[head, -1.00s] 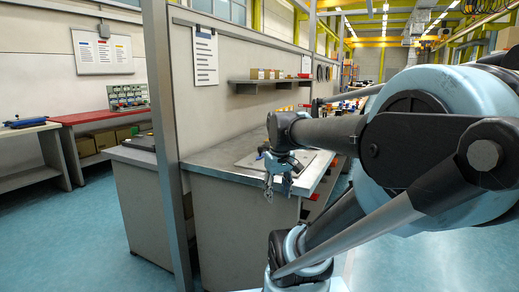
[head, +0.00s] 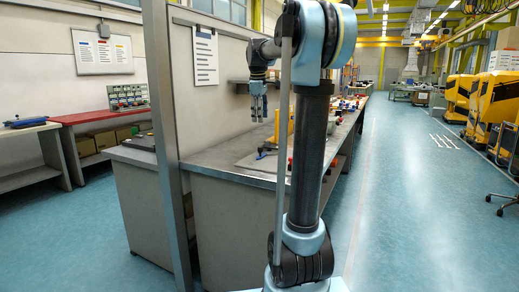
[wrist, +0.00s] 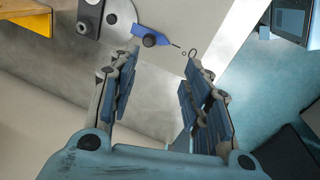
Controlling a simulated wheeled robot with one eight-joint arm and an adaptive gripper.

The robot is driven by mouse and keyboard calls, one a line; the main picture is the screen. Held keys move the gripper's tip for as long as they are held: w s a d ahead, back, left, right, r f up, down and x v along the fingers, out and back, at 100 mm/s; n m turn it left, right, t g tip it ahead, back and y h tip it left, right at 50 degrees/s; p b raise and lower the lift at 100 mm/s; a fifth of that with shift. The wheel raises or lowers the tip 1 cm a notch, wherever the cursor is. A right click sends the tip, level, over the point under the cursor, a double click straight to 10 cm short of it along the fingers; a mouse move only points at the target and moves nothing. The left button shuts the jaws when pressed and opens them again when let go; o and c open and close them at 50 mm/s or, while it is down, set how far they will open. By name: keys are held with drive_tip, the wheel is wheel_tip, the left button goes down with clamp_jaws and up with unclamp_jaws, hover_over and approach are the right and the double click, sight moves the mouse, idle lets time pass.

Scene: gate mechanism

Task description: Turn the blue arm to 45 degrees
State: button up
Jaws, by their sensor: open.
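The blue arm (wrist: 139,31) shows at the top of the wrist view, with a dark round knob (wrist: 150,40) on it. It lies beside a round grey metal part (wrist: 118,14) on a pale plate. In the head view the blue arm (head: 268,150) is small, near the front of the grey bench. My gripper (head: 259,108) hangs fingers down above the bench, apart from the blue arm. In the wrist view my gripper (wrist: 163,62) has its two fingers spread with nothing between them. The angle of the blue arm is hard to read.
The grey bench (head: 232,171) stands against a partition panel (head: 212,120). A yellow part (head: 284,124) rises behind the blue arm; my arm hides some of the bench. A small red part (head: 290,164) sits at the bench edge. Open floor (head: 400,200) lies to the right.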

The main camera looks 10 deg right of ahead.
drive_tip(key=shift+n, duration=0.3)
drive_tip(key=w+f, duration=0.1)
drive_tip(key=f, duration=0.4)
drive_tip(key=w+f, duration=0.2)
drive_tip(key=f, duration=0.4)
drive_tip(key=w+d+f, duration=0.1)
drive_tip(key=w+f, duration=0.1)
drive_tip(key=f, duration=0.3)
drive_tip(key=shift+w+d+f, duration=0.1)
drive_tip(key=shift+w+f, duration=0.05)
drive_tip(key=shift+w, duration=0.05)
clamp_jaws()
drive_tip(key=shift+a, duration=0.2)
drive_tip(key=shift+d, duration=0.15)
